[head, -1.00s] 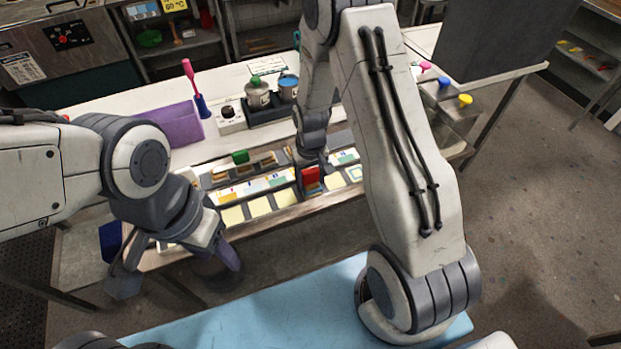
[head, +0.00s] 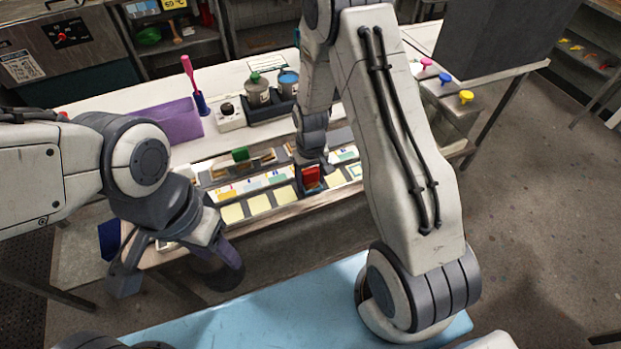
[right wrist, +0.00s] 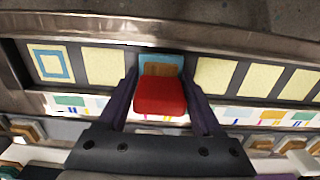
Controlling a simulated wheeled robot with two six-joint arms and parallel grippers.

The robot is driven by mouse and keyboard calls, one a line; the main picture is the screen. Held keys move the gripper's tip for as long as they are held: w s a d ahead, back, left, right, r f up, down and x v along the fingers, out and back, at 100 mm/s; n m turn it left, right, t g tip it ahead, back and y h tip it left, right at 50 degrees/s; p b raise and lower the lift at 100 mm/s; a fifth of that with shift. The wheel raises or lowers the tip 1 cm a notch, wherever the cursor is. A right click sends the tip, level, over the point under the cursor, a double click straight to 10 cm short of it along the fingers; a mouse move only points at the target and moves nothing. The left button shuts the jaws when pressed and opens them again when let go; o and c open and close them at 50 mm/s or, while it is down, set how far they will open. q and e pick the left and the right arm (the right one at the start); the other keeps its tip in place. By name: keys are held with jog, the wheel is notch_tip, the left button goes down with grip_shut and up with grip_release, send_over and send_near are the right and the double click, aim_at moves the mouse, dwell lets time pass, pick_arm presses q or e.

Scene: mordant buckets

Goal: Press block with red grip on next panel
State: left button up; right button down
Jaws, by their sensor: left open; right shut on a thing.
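The block with the red grip (head: 311,177) is in my right gripper (head: 312,167), above the row of pale yellow panels (head: 259,204). In the right wrist view the two fingers flank the red grip (right wrist: 160,94), and a brown wooden part shows beyond it. A light blue patch (right wrist: 160,60) lies past the wood; I cannot tell if it is block or panel, or whether they touch. A panel with a blue square print (right wrist: 52,65) is at the left there, with one plain panel (right wrist: 104,67) between. My left gripper (head: 178,268) is open and empty, in front of the table.
A block with a green grip (head: 240,154) sits in a rack behind the panels. A purple folder-like piece (head: 176,121), a pink-handled tool (head: 189,72) and lidded jars (head: 257,86) stand further back. Pink, blue and yellow knobs (head: 466,97) are at the right.

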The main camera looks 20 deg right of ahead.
aim_at(311, 170)
dwell(0.5)
jog(key=shift+r+p, duration=2.8)
jog(key=shift+r, duration=0.75)
